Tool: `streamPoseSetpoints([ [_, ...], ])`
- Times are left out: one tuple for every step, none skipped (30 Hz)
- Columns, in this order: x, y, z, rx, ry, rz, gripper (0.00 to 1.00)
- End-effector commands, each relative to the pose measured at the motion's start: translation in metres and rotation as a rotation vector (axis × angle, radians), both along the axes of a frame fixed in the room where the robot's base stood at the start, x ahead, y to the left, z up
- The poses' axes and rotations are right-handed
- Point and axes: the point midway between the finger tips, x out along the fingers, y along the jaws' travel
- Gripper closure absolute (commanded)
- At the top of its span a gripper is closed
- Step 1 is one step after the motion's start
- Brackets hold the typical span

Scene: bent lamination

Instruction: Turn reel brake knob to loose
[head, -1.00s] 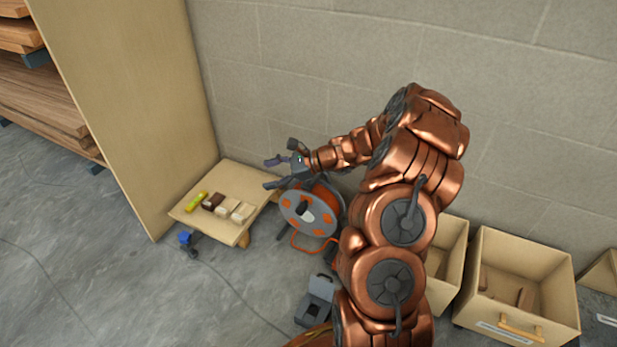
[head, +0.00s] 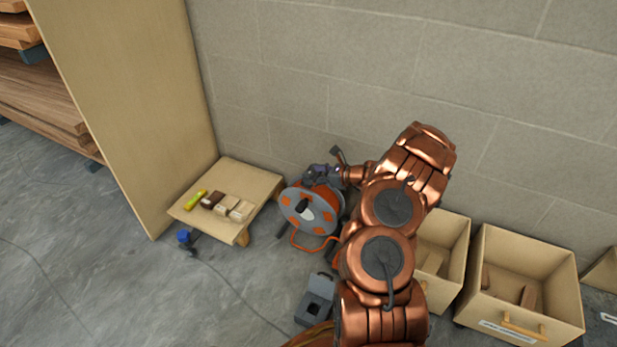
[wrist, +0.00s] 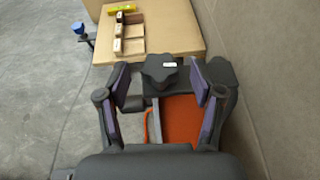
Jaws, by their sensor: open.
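The cable reel (head: 325,215), with grey discs and orange parts, stands on the floor against the wall in the head view. In the wrist view a dark lobed knob (wrist: 158,69) with a small white label sits at the top of the reel's frame, above an orange part (wrist: 180,118). My gripper (wrist: 160,82) is open, with purple-padded fingers to the left and right of the knob and visible gaps to it. In the head view my gripper (head: 322,172) is just above the reel's top. The knob's turned position cannot be told.
A low wooden table (head: 236,178) with several small blocks stands left of the reel. The block wall (head: 400,60) is close behind. A grey box (head: 316,298) stands in front on the floor, and wooden bins (head: 520,285) stand to the right.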

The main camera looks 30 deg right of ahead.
Motion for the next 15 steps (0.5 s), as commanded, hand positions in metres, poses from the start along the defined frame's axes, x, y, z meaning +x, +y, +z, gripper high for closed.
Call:
streamPoseSetpoints([
  [0.006, 0.004, -0.005, -0.001, 0.001, 0.004, 0.33],
  [0.009, 0.005, -0.007, -0.001, 0.001, 0.004, 0.33],
  [0.012, 0.007, -0.008, -0.001, 0.0, 0.003, 0.33],
  [0.015, 0.008, -0.009, -0.001, 0.0, 0.003, 0.33],
  [0.017, 0.009, -0.009, -0.002, 0.0, 0.003, 0.33],
  [0.019, 0.01, -0.01, -0.002, 0.0, 0.003, 0.33],
  [0.021, 0.01, -0.01, -0.002, -0.001, 0.002, 0.33],
  [0.022, 0.011, -0.01, -0.001, -0.001, 0.002, 0.33],
  [0.023, 0.011, -0.01, -0.001, -0.001, 0.002, 0.33],
  [0.023, 0.012, -0.01, -0.001, -0.002, 0.002, 0.33],
  [0.024, 0.012, -0.01, -0.001, -0.002, 0.002, 0.33],
  [0.024, 0.012, -0.01, -0.001, -0.002, 0.001, 0.33],
  [0.024, 0.012, -0.01, -0.001, -0.002, 0.001, 0.33],
  [0.024, 0.012, -0.01, -0.001, -0.002, 0.001, 0.33],
  [0.024, 0.012, -0.01, -0.001, -0.002, 0.002, 0.33],
])
